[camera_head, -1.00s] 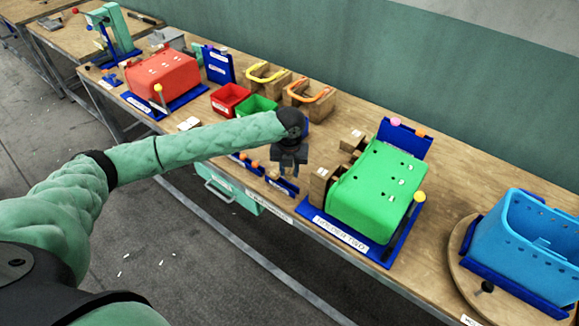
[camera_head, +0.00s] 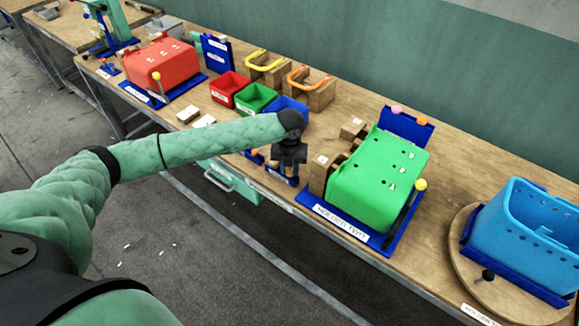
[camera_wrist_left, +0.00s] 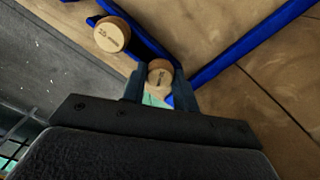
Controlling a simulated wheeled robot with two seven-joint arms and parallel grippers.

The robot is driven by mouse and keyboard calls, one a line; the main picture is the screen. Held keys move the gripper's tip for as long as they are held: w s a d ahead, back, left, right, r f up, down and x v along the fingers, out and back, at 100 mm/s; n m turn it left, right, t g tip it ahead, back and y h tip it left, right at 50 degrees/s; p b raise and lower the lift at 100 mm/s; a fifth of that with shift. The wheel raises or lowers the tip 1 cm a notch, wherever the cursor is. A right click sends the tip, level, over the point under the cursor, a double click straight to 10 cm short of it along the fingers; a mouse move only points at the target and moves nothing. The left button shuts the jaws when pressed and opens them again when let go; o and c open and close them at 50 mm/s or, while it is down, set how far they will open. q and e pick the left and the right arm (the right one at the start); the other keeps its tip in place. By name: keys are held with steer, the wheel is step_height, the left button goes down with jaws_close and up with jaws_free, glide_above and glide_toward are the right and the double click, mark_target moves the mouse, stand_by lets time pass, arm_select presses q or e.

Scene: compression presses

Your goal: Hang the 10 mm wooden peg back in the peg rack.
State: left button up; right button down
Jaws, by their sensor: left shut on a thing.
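My left gripper (camera_head: 288,166) is at the bench's front edge, left of the green case. In the left wrist view its two fingers (camera_wrist_left: 159,92) are shut on a wooden peg (camera_wrist_left: 159,74) with a round, printed end. The print is too small to read surely. A second wooden peg (camera_wrist_left: 112,35) with a printed round end sits just left of it, at a blue rack strip (camera_wrist_left: 150,40). The blue rack (camera_head: 283,178) shows partly below the gripper in the head view. Whether the held peg is in a rack slot I cannot tell. My right gripper is not in view.
The green case (camera_head: 375,180) on a blue base stands close right of the gripper, with wooden blocks (camera_head: 319,172) between. A blue bin (camera_head: 290,106) and a green bin (camera_head: 256,98) stand behind. A teal drawer (camera_head: 232,184) hangs under the bench edge.

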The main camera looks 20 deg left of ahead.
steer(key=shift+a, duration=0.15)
arm_select(q)
steer(key=o, duration=0.9)
steer(key=shift+r, duration=0.35)
step_height(320, 180, up, 6)
steer(key=b, duration=0.3)
steer(key=shift+f, duration=0.25)
steer(key=shift+r, duration=0.8)
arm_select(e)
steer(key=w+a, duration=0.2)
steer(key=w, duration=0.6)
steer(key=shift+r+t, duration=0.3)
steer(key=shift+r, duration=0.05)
